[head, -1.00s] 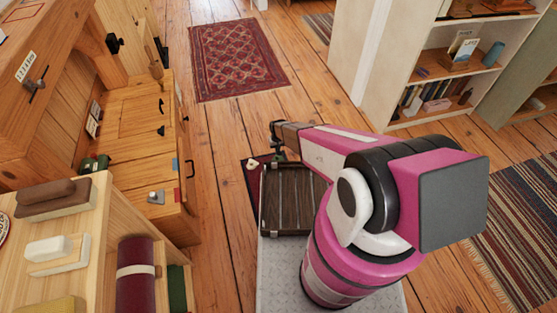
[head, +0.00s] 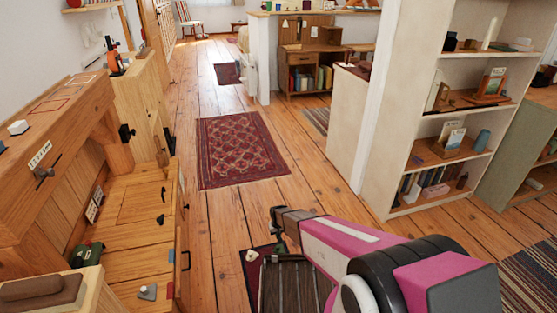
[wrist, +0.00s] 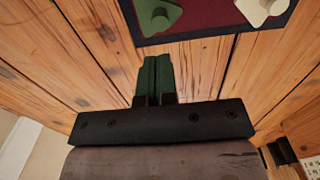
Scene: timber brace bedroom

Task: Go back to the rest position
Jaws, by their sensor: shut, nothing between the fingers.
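My gripper (head: 279,232) is at the end of my pink and black arm, in the lower middle of the head view. It is held out over the floor, above the far edge of a dark slatted tray (head: 292,285). In the wrist view its two green fingers (wrist: 157,75) lie side by side, shut and empty. They point toward a small dark red mat (wrist: 205,18) on the floor. A green piece (wrist: 158,14) and a white piece (wrist: 262,8) lie on that mat, apart from the fingers.
A wooden desk (head: 135,200) lines the left side. A white bookshelf (head: 400,120) stands at the right. A patterned red rug (head: 240,150) lies ahead on the plank floor. The floor between desk and bookshelf is largely open.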

